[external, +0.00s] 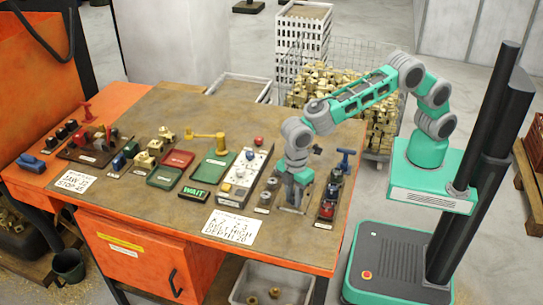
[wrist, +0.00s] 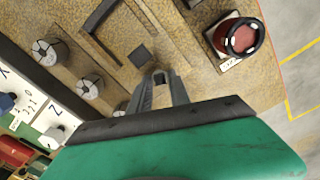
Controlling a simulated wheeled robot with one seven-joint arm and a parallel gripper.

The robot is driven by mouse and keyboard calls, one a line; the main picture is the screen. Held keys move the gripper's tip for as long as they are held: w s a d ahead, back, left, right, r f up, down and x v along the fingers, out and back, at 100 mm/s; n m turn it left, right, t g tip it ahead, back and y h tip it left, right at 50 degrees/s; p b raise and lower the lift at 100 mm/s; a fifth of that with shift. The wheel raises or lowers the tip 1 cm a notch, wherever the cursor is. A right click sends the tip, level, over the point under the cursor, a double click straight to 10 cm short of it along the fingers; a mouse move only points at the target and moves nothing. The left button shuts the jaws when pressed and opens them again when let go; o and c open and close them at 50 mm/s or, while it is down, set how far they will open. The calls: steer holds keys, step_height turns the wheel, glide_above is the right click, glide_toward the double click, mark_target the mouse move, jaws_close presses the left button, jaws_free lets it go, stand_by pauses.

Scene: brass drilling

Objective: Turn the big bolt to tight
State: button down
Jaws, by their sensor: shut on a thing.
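My gripper (external: 292,208) points down at the right part of the workbench, its fingertips low over the top. In the wrist view my gripper (wrist: 159,78) has its two grey fingers close together around a small grey piece at their tips, mostly hidden by the fingers. I cannot tell whether this piece is the big bolt. Grey round bolt-like heads stand in a row left of the fingers: the largest-looking head (wrist: 45,50), a middle head (wrist: 90,88) and a partly covered one (wrist: 122,108). The row also shows left of my gripper in the external view (external: 266,197).
A white panel with knobs (external: 245,175) stands left of the row. A dark holder with red parts (external: 326,210) and a blue-handled tool (external: 345,160) stand to the right, near the bench edge. A dark square (wrist: 142,55) lies beside the fingertips.

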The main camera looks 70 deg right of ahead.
steer(key=shift+m, duration=2)
steer(key=c, duration=1.2)
jaws_free()
steer(key=shift+r, duration=0.1)
step_height(320, 180, up, 8)
steer(key=shift+f+b, duration=0.2)
steer(key=shift+b, duration=0.2)
